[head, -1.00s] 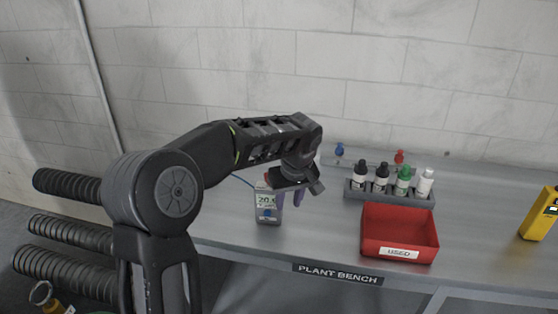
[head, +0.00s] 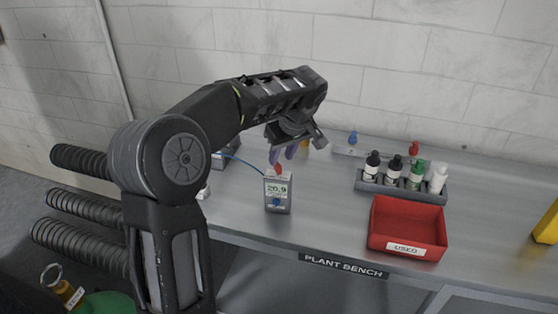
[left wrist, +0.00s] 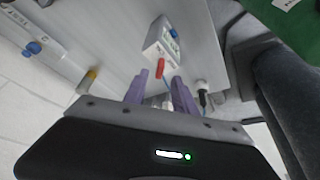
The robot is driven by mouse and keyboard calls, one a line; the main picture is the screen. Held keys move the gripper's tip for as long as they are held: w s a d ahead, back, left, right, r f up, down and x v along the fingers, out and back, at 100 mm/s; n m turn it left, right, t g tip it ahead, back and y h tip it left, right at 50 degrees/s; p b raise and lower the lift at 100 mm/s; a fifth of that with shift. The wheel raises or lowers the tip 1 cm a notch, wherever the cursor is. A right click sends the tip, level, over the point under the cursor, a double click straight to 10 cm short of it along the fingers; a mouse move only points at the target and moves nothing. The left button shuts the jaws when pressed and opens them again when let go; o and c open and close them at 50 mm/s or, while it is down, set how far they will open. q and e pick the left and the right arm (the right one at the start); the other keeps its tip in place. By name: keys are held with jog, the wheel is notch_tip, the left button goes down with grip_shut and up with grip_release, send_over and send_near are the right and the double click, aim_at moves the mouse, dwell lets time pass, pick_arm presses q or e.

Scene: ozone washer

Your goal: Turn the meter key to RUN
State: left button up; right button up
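The meter (head: 278,194) is a small grey box standing upright on the bench, its screen reading 20.9. A red key-like piece (head: 279,170) stands on its top and a blue round knob (head: 276,203) is on its front. In the left wrist view, the meter (left wrist: 155,43), red piece (left wrist: 161,68) and blue knob (left wrist: 173,34) also show. My left gripper (head: 284,154) is just above the meter, apart from the red piece. Its two purple fingers (left wrist: 160,80) are spread with nothing between them. Any RUN marking is too small to read. My right gripper is out of view.
A red bin (head: 407,229) marked USED is right of the meter. A rack (head: 400,186) holds several bottles behind it. A blue cable (head: 242,163) runs left from the meter. The bench (head: 325,225) is clear between meter and bin.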

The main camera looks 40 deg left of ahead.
aim_at(278, 164)
pick_arm(q)
jog(key=shift+p+x, duration=0.4)
jog(key=shift+x, duration=1.75)
jog(key=shift+c, duration=0.5)
grip_shut()
